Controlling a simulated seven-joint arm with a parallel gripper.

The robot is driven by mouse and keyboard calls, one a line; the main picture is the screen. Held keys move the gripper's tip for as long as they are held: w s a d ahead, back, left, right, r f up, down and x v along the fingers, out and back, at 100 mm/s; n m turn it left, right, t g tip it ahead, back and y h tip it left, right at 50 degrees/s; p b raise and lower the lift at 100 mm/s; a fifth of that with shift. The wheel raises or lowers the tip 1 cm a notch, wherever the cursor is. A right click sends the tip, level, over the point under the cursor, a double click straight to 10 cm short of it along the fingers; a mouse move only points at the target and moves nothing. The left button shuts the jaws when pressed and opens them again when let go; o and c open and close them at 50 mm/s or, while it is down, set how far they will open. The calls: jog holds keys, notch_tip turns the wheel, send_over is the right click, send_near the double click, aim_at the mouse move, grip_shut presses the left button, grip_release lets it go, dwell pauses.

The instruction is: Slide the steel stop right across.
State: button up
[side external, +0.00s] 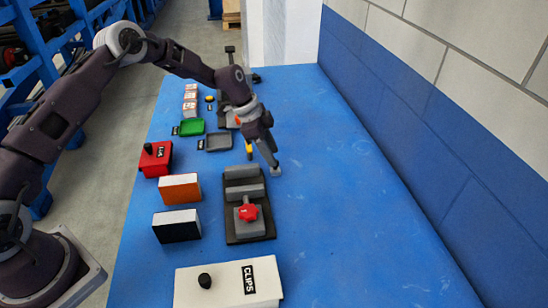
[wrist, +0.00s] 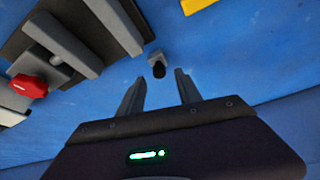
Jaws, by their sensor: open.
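A small grey block (side external: 276,172), which looks like the steel stop, sits on the blue table just right of the dark fixture (side external: 230,232). In the wrist view the block (wrist: 155,57) has a dark round end facing me and lies just past the fixture's grey bar. My gripper (side external: 268,160) points down above the block, partly covering it in the side view. In the wrist view my gripper's fingers (wrist: 158,88) are apart and empty, with the block ahead of the gap between them. I cannot tell whether the fingers touch it.
The fixture carries grey bars and a red knob (side external: 247,212). A yellow piece (side external: 249,151) is close to my fingers. Orange (side external: 179,188) and black (side external: 177,226) boxes stand left, a white CLIPS box (side external: 225,285) in front. The table's right side is clear up to the wall.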

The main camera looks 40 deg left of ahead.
jog(key=shift+x, duration=1.3)
grip_shut()
dwell(0.4)
